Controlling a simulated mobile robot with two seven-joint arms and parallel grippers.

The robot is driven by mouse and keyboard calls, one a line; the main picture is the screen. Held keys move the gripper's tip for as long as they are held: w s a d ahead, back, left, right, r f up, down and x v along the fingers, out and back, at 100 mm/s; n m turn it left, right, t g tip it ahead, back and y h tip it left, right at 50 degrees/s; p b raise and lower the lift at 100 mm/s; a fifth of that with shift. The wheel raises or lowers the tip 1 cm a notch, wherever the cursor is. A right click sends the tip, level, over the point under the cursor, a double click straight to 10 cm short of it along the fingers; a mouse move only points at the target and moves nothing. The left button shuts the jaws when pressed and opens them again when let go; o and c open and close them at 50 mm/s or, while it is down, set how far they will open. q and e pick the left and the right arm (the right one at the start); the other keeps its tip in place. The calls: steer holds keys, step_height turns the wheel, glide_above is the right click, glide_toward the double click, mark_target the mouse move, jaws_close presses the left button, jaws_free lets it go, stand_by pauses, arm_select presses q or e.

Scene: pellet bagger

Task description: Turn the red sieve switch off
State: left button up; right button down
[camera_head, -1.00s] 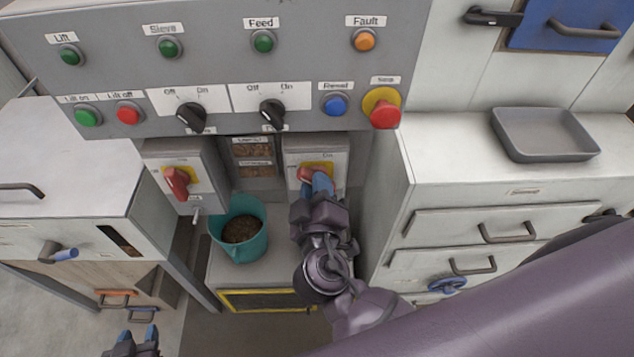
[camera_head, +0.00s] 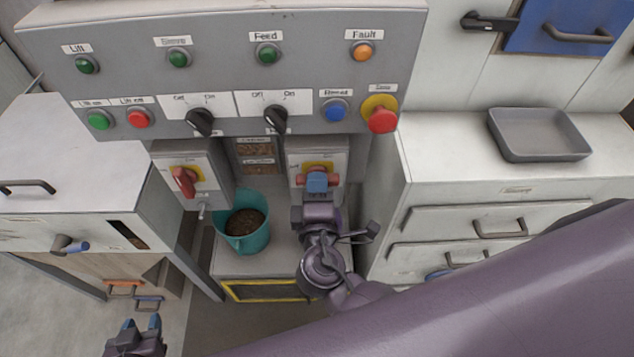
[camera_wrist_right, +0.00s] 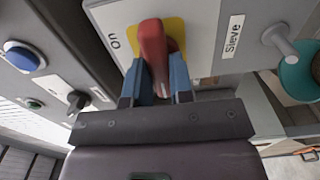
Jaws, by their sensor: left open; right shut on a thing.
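The sieve switch is a red handle (camera_wrist_right: 154,50) on a yellow plate, with a "Sieve" label beside it in the right wrist view. In the head view its grey box (camera_head: 331,150) hangs under the panel. My right gripper (camera_wrist_right: 160,80) is shut on the red handle, a blue finger on each side; in the head view the gripper (camera_head: 317,181) covers much of the switch. The handle lies roughly level there, crosswise to the "On" mark above it. My left gripper (camera_head: 140,330) is open and empty at the lower left, far from the switch.
A second red switch (camera_head: 183,181) stands on a box to the left. A teal bucket (camera_head: 244,240) of brown pellets sits between the boxes, below. The control panel (camera_head: 220,60) overhangs the switches. A white drawer cabinet (camera_head: 425,185) bounds the right side.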

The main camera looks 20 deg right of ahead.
steer(key=shift+r, duration=0.1)
stand_by(0.4)
steer(key=c, duration=1)
jaws_free()
